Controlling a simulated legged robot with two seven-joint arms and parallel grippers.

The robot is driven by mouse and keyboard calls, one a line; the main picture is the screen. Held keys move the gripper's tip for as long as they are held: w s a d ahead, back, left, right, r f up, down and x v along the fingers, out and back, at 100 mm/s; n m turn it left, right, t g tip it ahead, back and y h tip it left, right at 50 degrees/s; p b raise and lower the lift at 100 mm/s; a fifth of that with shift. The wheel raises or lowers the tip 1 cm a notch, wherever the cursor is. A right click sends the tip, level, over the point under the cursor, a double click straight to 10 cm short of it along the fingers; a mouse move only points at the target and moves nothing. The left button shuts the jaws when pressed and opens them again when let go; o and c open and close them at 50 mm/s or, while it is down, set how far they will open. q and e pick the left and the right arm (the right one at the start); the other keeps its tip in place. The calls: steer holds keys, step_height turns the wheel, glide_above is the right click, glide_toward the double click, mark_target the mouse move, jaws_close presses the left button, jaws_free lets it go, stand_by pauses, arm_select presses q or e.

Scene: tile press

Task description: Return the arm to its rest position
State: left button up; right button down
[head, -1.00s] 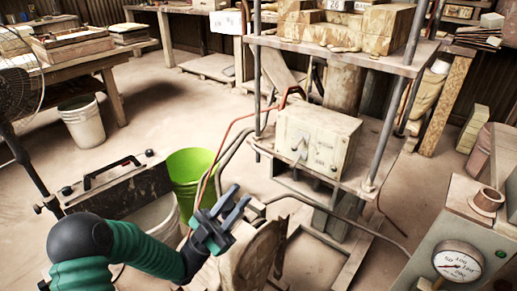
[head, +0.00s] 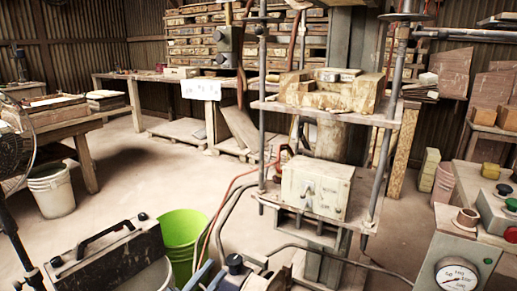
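My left gripper (head: 211,275) is at the bottom edge of the head view, with only its blue-grey fingertips showing. The tips stand apart with nothing seen between them, so it looks open and empty. The rest of my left arm is below the picture. The fingertips appear in front of the green bucket (head: 182,236) and left of a dark fitting (head: 236,265). My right gripper is not in view. The press (head: 322,108) stands right of centre, with a pale control box (head: 316,186) on its lower shelf.
A dark toolbox-like case (head: 108,258) stands at lower left. A pressure gauge (head: 457,275) and a button box (head: 497,212) are at right. Hoses run across the floor near the press. A white bucket (head: 51,190) stands by the left workbench (head: 50,135). Open floor lies behind the green bucket.

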arm_select(q)
steer(key=w+d+f+n+g+y, duration=0.1)
steer(key=w+d+f+n+y, duration=0.2)
steer(key=f+y, duration=0.35)
steer(key=w+a+f+n+g+y+p, duration=0.1)
steer(key=a+f+n+g+y, duration=0.2)
steer(key=a+f+y, duration=0.3)
steer(key=s+a+f+n+g+y, duration=0.2)
steer(key=s+g, duration=0.1)
steer(key=s, duration=0.4)
steer(key=s+a+f+n+g+y+p, duration=0.1)
steer(key=s+a+f+n+g+y, duration=0.15)
steer(key=s, duration=0.45)
steer(key=s+a+f+n+g+y, duration=0.1)
steer(key=s+f+n+g+y, duration=0.1)
steer(key=s+n+g, duration=0.3)
steer(key=s+r+m+p, duration=0.1)
steer(key=r+p, duration=1.8)
steer(key=s+r+p, duration=0.2)
steer(key=r+p, duration=1.6)
steer(key=p, duration=0.1)
steer(key=shift+s+r+m, duration=0.3)
steer(key=shift+r+m, duration=0.05)
steer(key=shift+d+t, duration=0.1)
steer(key=shift+t, duration=0.15)
